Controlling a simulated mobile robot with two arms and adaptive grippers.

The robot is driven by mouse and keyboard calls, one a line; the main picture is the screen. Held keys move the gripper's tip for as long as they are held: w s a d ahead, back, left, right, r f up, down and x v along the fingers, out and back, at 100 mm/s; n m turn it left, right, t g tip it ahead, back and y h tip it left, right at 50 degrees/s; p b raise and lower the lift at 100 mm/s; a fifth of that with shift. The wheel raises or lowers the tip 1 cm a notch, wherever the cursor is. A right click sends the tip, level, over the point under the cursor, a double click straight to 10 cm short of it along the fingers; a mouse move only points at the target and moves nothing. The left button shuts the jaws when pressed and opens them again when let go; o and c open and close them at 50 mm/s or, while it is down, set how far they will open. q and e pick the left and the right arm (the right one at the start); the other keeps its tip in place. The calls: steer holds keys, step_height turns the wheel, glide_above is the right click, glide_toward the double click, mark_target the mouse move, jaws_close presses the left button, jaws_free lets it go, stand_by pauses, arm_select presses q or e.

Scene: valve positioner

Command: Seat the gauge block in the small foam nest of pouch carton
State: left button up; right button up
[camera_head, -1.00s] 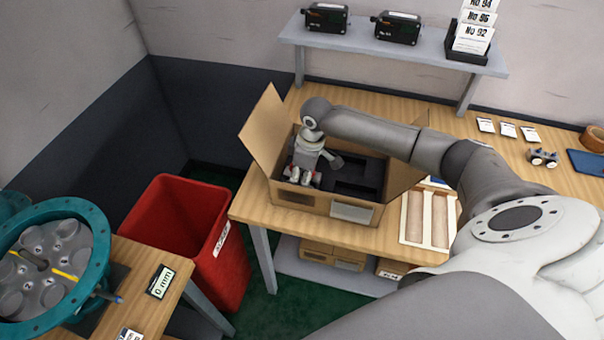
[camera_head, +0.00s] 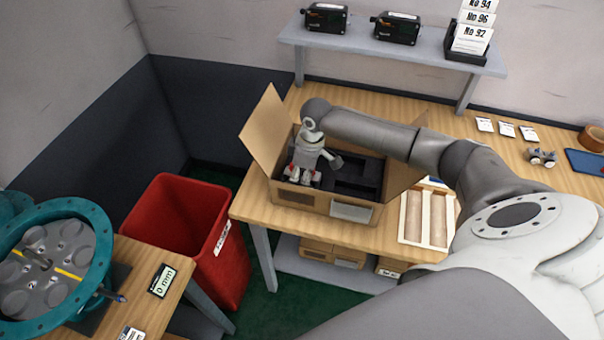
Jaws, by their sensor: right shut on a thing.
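The pouch carton (camera_head: 312,200) stands open on the wooden table, its flaps spread and dark foam (camera_head: 358,177) with recesses inside. My right gripper (camera_head: 302,177) reaches down into the carton's left front part, at the foam. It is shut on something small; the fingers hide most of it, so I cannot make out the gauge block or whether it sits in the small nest. My left gripper is not in view.
A tray with two wooden strips (camera_head: 427,217) lies right of the carton. A red bin (camera_head: 190,235) stands left of the table. A shelf (camera_head: 400,48) with two black devices runs behind. A teal flanged valve (camera_head: 55,262) is at the lower left.

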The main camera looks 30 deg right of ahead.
steer(key=shift+f, duration=0.25)
stand_by(0.3)
steer(key=shift+f, duration=0.25)
stand_by(0.6)
steer(key=shift+p, duration=0.5)
steer(key=shift+f, duration=0.15)
steer(key=o, duration=1.3)
steer(key=shift+f, duration=0.1)
